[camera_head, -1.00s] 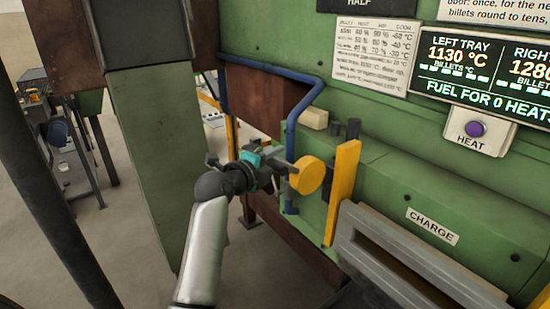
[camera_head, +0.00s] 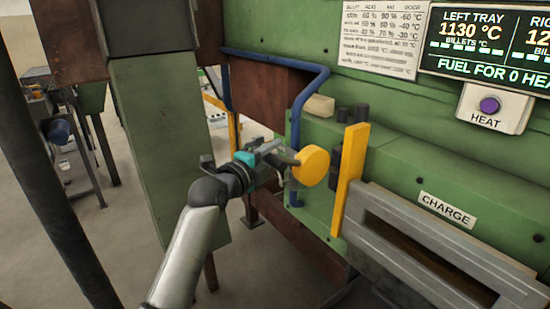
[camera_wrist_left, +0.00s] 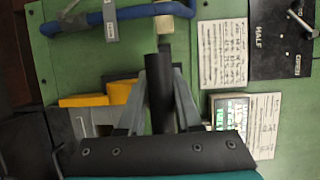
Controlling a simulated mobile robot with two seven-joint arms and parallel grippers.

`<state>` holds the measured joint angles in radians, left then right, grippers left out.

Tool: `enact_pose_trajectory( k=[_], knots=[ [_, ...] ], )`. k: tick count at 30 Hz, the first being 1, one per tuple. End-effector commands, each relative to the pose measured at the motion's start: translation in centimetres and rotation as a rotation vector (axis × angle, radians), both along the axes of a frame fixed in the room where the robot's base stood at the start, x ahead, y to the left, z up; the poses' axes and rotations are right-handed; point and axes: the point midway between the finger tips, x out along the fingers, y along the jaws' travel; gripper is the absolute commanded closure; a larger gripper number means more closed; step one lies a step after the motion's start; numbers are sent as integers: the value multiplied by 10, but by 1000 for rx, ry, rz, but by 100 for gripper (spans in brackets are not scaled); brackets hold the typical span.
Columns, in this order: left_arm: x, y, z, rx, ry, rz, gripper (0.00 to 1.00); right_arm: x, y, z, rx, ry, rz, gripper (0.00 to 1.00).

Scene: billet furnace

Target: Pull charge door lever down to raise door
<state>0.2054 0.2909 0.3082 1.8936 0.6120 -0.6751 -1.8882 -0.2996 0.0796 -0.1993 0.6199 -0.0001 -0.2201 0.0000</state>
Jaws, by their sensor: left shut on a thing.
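My left gripper (camera_head: 282,160) reaches in from the left in the head view and is shut at the charge door lever. In the left wrist view its fingers (camera_wrist_left: 160,95) close on a dark round bar (camera_wrist_left: 159,80), the lever's grip. A yellow round knob (camera_head: 312,166) shows just beyond the fingertips in the head view. The furnace's charge opening, with a grey frame (camera_head: 430,245) and the CHARGE label (camera_head: 447,208), lies to the right of the lever. The fingers hide part of the grip. My right gripper is not in view.
An upright yellow bar (camera_head: 350,178) stands close to the right of the knob. A blue pipe (camera_head: 297,110) bends down behind the gripper. A HEAT button (camera_head: 490,105) and a tray display (camera_head: 485,45) are on the green furnace wall. A green post (camera_head: 160,150) stands to the left.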

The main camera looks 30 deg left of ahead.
Motion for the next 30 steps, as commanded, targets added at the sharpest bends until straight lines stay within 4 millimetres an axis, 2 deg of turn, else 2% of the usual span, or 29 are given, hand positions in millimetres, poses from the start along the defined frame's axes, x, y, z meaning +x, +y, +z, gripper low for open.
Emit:
enact_pose_trajectory(
  k=[1,30],
  knots=[
    [-1,-5,-16,-14,-10,-13,100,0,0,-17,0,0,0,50],
    [-21,3,-102,-158,-363,-13,100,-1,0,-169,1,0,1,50]
  ],
)
